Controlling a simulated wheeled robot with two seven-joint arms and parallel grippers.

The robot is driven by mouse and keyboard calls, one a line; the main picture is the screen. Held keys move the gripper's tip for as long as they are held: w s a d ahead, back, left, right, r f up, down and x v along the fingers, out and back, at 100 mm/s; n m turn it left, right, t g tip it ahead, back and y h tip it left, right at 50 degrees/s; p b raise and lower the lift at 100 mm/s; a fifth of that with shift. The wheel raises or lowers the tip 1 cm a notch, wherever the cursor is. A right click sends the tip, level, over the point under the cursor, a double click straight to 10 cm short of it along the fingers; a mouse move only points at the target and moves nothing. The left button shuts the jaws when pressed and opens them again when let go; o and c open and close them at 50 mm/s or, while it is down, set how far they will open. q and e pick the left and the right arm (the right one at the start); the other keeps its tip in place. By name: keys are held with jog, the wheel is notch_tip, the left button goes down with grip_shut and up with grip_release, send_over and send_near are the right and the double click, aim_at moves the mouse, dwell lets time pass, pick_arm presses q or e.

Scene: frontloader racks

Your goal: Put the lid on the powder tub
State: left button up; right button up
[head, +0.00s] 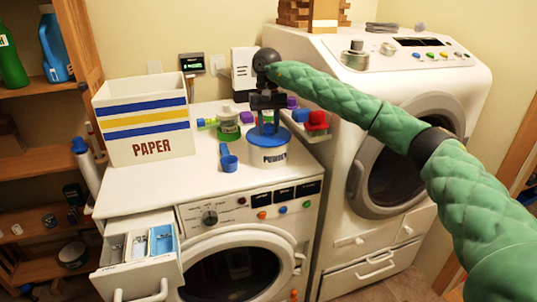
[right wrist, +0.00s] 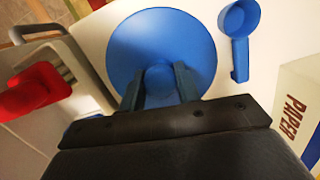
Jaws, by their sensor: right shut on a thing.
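The white powder tub (head: 268,156) stands upright on top of the left washing machine, near its right edge. The round blue lid (head: 262,140) is level over the tub's mouth; I cannot tell whether it rests fully on the rim or hovers slightly. My right gripper (head: 267,122) comes down from above and is shut on the lid's central knob. In the right wrist view the lid (right wrist: 150,35) shows as a full disc, with the right gripper's fingers (right wrist: 159,85) on either side of its knob. The lid hides the tub's opening. My left gripper is not in view.
A blue scoop (head: 228,158) lies left of the tub. A PAPER box (head: 149,150) stands farther left. A green-and-white container (head: 228,125) and a red-topped object (head: 316,121) are close behind. The detergent drawer (head: 137,262) is pulled out. The front of the machine top is clear.

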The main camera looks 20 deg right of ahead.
jog(key=shift+f, duration=0.2)
jog(key=o, duration=1.1)
jog(key=shift+c, duration=0.2)
jog(key=shift+r, duration=0.1)
jog(key=shift+r+p, duration=0.75)
jog(key=shift+r, duration=2.15)
